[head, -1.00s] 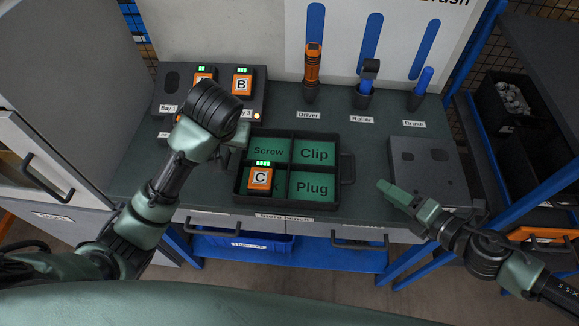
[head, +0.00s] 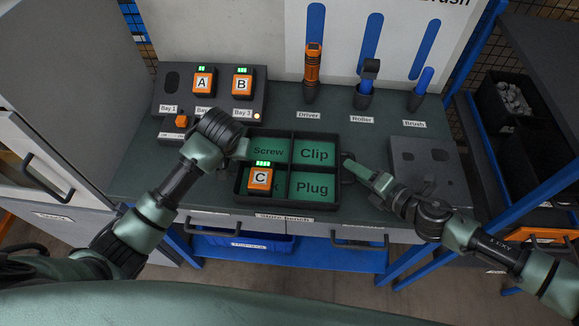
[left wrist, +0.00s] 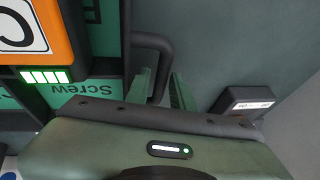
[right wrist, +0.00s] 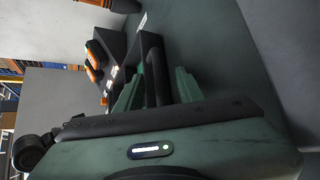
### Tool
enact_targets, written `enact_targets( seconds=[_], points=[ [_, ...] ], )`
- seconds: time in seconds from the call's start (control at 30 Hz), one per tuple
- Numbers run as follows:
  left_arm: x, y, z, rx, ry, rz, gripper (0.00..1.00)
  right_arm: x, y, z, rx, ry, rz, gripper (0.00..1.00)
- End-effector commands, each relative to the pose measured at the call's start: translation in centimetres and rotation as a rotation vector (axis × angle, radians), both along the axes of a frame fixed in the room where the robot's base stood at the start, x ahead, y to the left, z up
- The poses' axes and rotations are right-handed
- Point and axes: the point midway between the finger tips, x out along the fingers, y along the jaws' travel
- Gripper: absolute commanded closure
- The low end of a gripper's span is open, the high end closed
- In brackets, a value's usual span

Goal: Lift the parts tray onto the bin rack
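The parts tray (head: 292,134) is a black tray with green compartments labelled Screw, Clip and Plug, on the bench. An orange block C (head: 260,180) sits in its front left compartment, partly hiding that label. My left gripper (head: 243,149) is at the tray's left side; in the left wrist view the tray's handle (left wrist: 157,45) stands between its open fingers (left wrist: 162,90). My right gripper (head: 352,170) is at the right side; in the right wrist view a dark handle (right wrist: 153,60) runs between its open fingers (right wrist: 157,88). The bin rack (head: 472,125), blue-framed, stands at the right.
A dock (head: 165,105) with orange blocks A (head: 202,82) and B (head: 242,83) is behind left. Driver (head: 312,68), roller (head: 369,80) and brush (head: 424,82) stand along the back. A grey plate (head: 430,165) lies right of the tray. The rack holds dark bins (head: 490,105).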

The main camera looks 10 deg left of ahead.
Motion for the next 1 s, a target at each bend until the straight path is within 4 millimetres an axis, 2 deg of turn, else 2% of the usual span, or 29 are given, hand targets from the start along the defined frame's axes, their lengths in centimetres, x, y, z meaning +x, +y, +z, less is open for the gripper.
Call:
enact_targets(
  seconds=[0.13,0.2,0.27,0.3,1.0],
  points=[
    [0.02,-0.01,0.04,0.000,-0.001,0.000,0.77,-0.03,0.00,0.00,0.000,0.000,0.000,0.62],
    [0.01,-0.01,0.05,0.000,-0.001,0.000,0.96,-0.03,0.00,0.01,0.000,0.000,0.000,0.81],
    [0.01,-0.01,0.05,0.000,-0.001,0.000,1.00,-0.04,0.00,0.00,0.000,0.000,0.000,0.98],
    [0.01,-0.01,0.06,0.000,-0.001,0.000,1.00,-0.04,0.00,0.00,0.000,0.000,0.000,1.00],
    [0.04,-0.02,0.10,0.000,-0.001,0.001,1.00,-0.08,-0.01,-0.02,0.001,0.001,0.000,1.00]
  ],
)
